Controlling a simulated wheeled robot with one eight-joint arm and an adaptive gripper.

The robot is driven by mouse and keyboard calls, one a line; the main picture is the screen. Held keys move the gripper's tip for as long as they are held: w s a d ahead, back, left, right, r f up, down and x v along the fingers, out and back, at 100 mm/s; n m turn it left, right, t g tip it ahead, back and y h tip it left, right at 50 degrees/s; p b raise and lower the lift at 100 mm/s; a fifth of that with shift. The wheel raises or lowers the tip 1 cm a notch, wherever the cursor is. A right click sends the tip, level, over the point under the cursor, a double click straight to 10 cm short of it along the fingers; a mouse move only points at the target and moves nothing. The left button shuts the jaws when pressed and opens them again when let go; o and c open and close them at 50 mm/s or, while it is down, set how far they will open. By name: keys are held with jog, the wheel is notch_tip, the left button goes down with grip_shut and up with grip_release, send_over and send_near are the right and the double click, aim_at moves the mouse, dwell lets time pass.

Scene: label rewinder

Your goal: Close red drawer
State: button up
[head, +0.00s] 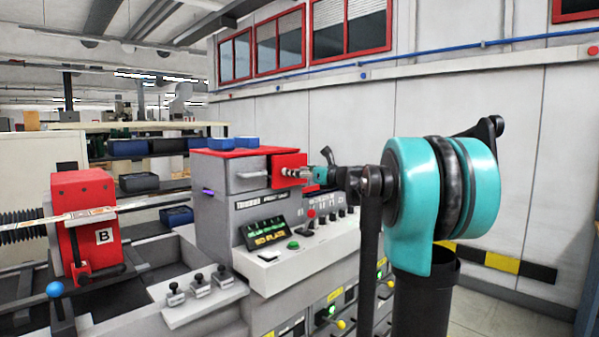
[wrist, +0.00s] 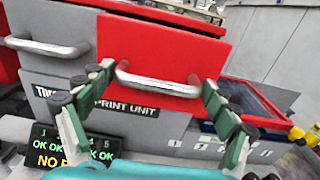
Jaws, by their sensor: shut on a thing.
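The red drawer (wrist: 160,55) is in the upper part of the grey print unit, and its red front also shows in the head view (head: 284,161). Its front appears to stand out a little from the unit. A curved metal handle (wrist: 158,86) runs across the lower part of the front. My gripper (wrist: 152,78) is at the drawer front, one finger at each end of the handle, shut on it lengthwise. In the head view the fingertips are small and partly hidden by my own arm.
A grey drawer (wrist: 50,45) with its own handle sits left of the red one. Below are a display (head: 265,234) and a control panel with knobs (head: 320,221). A red block marked B (head: 85,215) stands at left. A wall (head: 350,120) runs behind the unit.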

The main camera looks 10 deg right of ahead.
aim_at(293, 168)
jog(key=c, duration=0.4)
jog(key=x, duration=0.4)
jog(key=shift+w+r, duration=0.1)
jog(key=shift+w, duration=0.05)
jog(key=o, duration=1.2)
jog(key=shift+o, duration=1)
jog(key=shift+w, duration=0.1)
jog(key=v, duration=1.2)
